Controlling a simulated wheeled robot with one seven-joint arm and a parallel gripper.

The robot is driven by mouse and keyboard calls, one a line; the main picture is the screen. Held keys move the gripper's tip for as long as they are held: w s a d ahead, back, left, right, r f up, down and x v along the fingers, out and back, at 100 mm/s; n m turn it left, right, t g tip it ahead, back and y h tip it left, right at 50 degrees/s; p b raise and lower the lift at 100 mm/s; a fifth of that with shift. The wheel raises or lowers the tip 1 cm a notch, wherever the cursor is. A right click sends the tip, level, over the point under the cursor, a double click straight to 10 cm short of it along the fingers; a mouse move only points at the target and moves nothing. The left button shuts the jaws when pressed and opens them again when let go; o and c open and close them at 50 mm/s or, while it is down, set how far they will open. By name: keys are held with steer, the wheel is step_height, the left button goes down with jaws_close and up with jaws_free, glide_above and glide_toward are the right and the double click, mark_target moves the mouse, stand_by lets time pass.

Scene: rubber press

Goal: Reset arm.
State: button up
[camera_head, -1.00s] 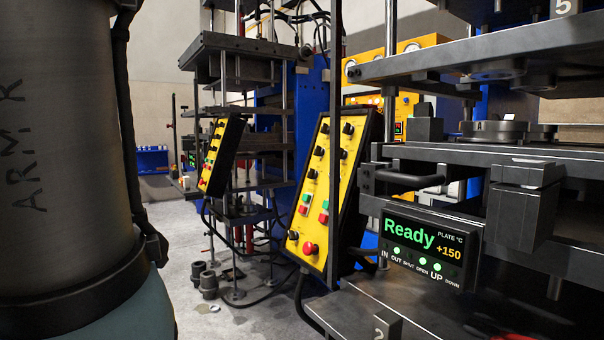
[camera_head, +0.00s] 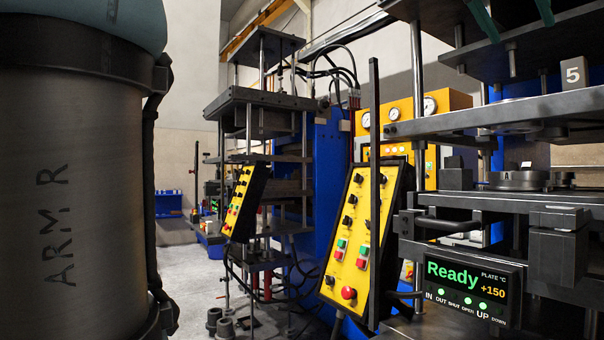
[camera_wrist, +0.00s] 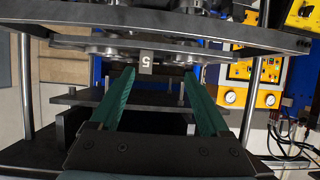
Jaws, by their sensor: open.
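My gripper (camera_wrist: 159,73) shows in the wrist view as two green fingers, spread apart with nothing between them. The finger ends also show at the top right of the head view (camera_head: 518,28), in front of the upper part of press 5. Part of my arm (camera_head: 75,190), marked "ARM R", fills the left of the head view. The press's number plate "5" (camera_head: 574,73) also shows in the wrist view (camera_wrist: 146,62), upside down, beyond the finger gap. The press display (camera_head: 466,288) reads "Ready" and +150.
A yellow control panel (camera_head: 359,240) with knobs and a red button stands left of the press. A dark upright bar (camera_head: 375,150) rises beside it. Another press (camera_head: 262,110) with its own panel (camera_head: 243,203) stands behind. Grey floor (camera_head: 190,275) is open between my arm and that press.

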steer(key=w+a+f+n+y, duration=0.2)
steer(key=w+a+f, duration=0.35)
steer(key=f, duration=0.45)
steer(key=w+a+f+n+g+y, duration=0.1)
steer(key=w+a+f+y, duration=0.1)
steer(key=w+a+f, duration=0.65)
steer(key=w+a+f+n+y, duration=0.1)
steer(key=w+f+n+y, duration=0.3)
steer(key=f, duration=0.9)
steer(key=a+f+g, duration=0.2)
steer(key=a+f, duration=1)
steer(key=f, duration=0.2)
steer(key=s+a+f+n+g+y, duration=0.2)
steer(key=s+a+f, duration=0.9)
steer(key=f, duration=0.3)
steer(key=shift+a+n+g, duration=0.4)
steer(key=shift+a, duration=0.3)
